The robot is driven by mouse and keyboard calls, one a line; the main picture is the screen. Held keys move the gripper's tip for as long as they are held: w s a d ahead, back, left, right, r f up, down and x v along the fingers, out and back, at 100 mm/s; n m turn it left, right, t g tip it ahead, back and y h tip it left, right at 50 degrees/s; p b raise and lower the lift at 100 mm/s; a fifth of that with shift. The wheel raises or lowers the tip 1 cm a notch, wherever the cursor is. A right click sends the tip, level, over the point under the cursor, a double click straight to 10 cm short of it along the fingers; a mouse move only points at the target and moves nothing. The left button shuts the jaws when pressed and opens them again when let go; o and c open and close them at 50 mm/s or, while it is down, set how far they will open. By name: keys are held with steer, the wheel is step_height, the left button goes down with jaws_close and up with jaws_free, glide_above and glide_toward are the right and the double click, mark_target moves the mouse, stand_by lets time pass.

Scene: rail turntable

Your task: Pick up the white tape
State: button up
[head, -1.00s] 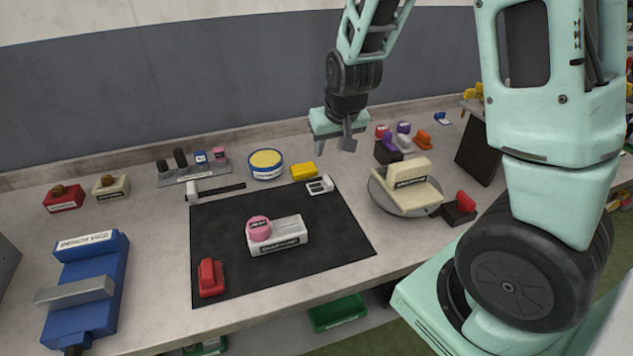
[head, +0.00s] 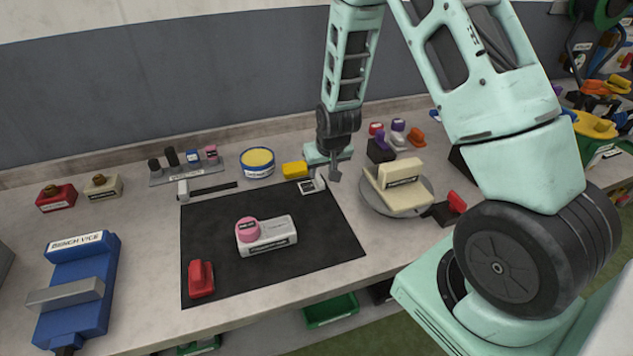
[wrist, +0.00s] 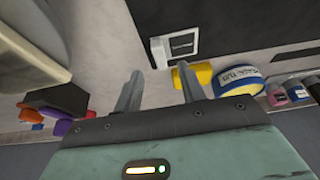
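No thing is clearly readable as the white tape. A small white piece with a dark label (head: 313,186) lies at the far right corner of the black mat; it also shows in the wrist view (wrist: 158,49), ahead of the fingers. A small pale item (head: 397,144) stands among coloured ones at the back right; I cannot tell what it is. My gripper (head: 334,170) hangs above the bench near the mat's far right corner. In the wrist view my gripper (wrist: 160,90) is open, with nothing between its two fingers.
A yellow block (head: 295,170) and a blue-rimmed round tin (head: 257,163) stand behind the mat (head: 310,240). A turntable (head: 428,205) bears a cream block (head: 400,187) to the right. A white block (head: 268,238) with a pink round piece (head: 247,230) sits on the mat.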

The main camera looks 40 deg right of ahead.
mark_target(319, 177)
steer(key=shift+p+x, duration=0.65)
steer(key=shift+x, duration=1.45)
steer(key=shift+w, duration=0.15)
jaws_close()
